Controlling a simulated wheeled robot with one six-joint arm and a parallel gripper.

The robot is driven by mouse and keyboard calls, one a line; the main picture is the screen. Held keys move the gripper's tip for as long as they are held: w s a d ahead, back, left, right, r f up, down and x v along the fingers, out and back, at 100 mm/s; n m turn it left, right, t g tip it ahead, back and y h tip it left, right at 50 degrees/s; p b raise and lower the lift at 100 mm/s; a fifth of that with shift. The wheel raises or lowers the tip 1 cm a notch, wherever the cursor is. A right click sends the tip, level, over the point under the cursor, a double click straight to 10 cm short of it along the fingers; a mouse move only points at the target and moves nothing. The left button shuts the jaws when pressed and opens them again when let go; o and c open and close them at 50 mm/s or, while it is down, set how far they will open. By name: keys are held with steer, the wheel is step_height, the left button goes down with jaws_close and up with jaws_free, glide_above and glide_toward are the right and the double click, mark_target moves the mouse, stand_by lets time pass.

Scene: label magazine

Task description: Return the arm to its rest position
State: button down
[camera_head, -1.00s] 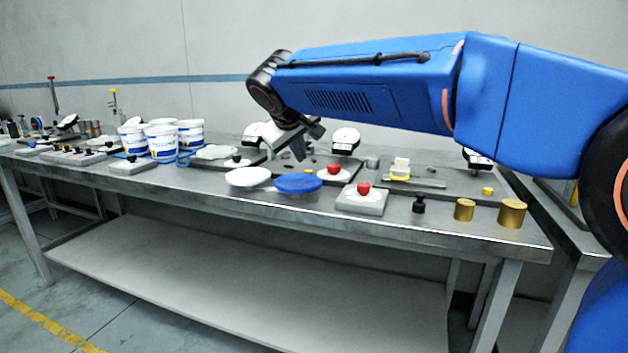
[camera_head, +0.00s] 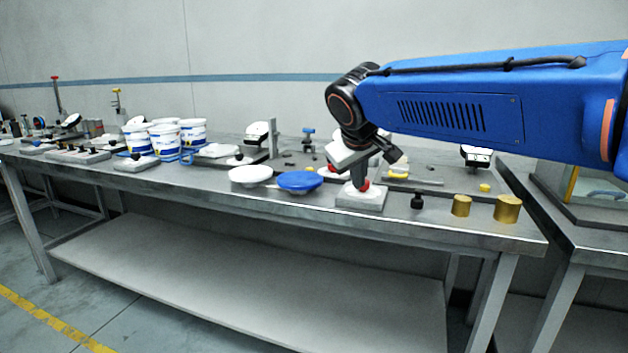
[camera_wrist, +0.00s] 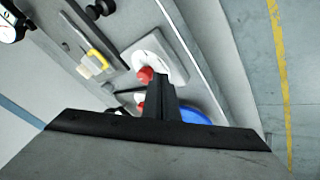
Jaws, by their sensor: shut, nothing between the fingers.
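My gripper (camera_head: 361,180) hangs from the end of my blue arm over the front right part of the steel bench. Its dark fingers are shut with nothing between them. In the head view the fingers are in line with a grey block with a red knob (camera_head: 362,199), covering part of it. In the wrist view my gripper (camera_wrist: 160,88) points toward the bench, and the red knob (camera_wrist: 145,75) shows just beside the fingertips. I cannot tell whether they touch.
A blue lid (camera_head: 299,181) and a white lid (camera_head: 250,175) lie left of my gripper. A black knob (camera_head: 417,199) and brass cylinders (camera_head: 507,209) stand to the right. White buckets (camera_head: 165,140) stand farther left. Floor in front of the bench (camera_head: 180,222) is clear.

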steer(key=s+d+f+m+g, duration=0.1)
steer(key=s+d+f+m, duration=0.1)
steer(key=s+d+f, duration=0.4)
steer(key=s+d+f+m+y, duration=0.1)
steer(key=s+d+f, duration=0.5)
steer(key=s, duration=0.9)
steer(key=s+d+f+m+g, duration=0.1)
steer(key=s+d+f+m, duration=0.1)
steer(key=s+d+f, duration=0.4)
steer(key=s+f, duration=0.4)
steer(key=shift+s+d+f+m+g+y, duration=0.15)
steer(key=shift+d+f+m+g+y, duration=0.15)
steer(key=shift+f, duration=0.1)
